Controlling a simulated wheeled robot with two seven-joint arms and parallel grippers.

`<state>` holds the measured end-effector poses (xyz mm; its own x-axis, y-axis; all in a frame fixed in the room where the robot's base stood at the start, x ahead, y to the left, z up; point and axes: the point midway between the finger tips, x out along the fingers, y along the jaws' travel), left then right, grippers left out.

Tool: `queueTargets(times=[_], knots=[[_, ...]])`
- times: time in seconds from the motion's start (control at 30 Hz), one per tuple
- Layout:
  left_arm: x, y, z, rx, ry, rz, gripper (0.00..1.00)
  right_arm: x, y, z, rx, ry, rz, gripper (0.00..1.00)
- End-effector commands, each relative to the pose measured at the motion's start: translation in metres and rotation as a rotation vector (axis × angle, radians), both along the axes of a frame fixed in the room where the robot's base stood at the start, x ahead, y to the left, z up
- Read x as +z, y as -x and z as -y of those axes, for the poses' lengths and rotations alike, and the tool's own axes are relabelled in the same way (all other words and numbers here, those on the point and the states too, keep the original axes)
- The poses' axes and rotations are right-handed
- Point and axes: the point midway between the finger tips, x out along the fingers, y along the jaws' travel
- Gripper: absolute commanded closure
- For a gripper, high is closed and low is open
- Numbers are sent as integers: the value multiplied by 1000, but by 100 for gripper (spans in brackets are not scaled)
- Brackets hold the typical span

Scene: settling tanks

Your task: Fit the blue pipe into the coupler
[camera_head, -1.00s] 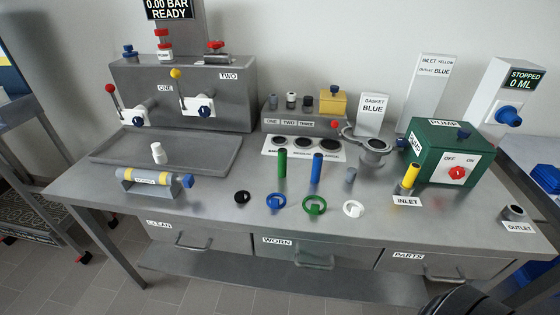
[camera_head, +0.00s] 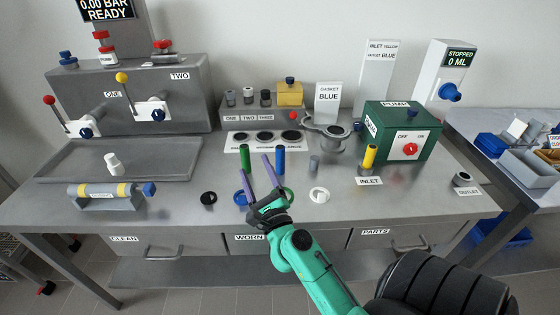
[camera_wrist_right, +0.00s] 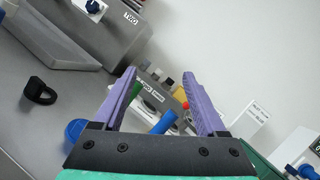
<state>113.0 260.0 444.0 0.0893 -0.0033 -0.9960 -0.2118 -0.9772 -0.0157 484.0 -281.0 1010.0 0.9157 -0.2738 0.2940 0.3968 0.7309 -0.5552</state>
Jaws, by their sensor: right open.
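The blue pipe (camera_head: 279,160) stands upright on the table, just right of the green pipe (camera_head: 245,158). In the right wrist view the blue pipe (camera_wrist_right: 164,122) shows between my fingers, beyond them. My right gripper (camera_head: 251,163) is open and empty, its purple fingers pointing toward the back of the table in front of the pipes. It also shows in the wrist view (camera_wrist_right: 160,75). The grey outlet coupler (camera_head: 462,179) sits at the table's right front, its mouth empty. The yellow pipe (camera_head: 369,157) stands at the inlet. My left gripper is out of view.
Rings lie along the front: black (camera_head: 208,198), white (camera_head: 319,195), and blue and green ones partly behind my gripper. A short grey piece (camera_head: 314,164) stands right of the blue pipe. The green pump box (camera_head: 398,135) stands behind the inlet. Table between inlet and outlet is clear.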

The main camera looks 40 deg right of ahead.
Motion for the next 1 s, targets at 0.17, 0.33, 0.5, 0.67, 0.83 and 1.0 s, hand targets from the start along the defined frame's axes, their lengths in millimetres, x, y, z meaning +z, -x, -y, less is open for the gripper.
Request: queueTargets(times=[0.17,0.33,0.5,0.67,0.83,1.0], knots=[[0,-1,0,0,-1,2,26,-51,18,62,-255,-611,34,26],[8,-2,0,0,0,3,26,-57,6,79,-288,-686,36,26],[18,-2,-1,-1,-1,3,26,-56,-30,107,-287,-682,35,26],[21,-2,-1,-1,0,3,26,-58,-51,123,-285,-682,34,26],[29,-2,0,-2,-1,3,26,-53,-73,140,-286,-681,34,26],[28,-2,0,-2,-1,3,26,-56,-93,155,-285,-681,34,26]])
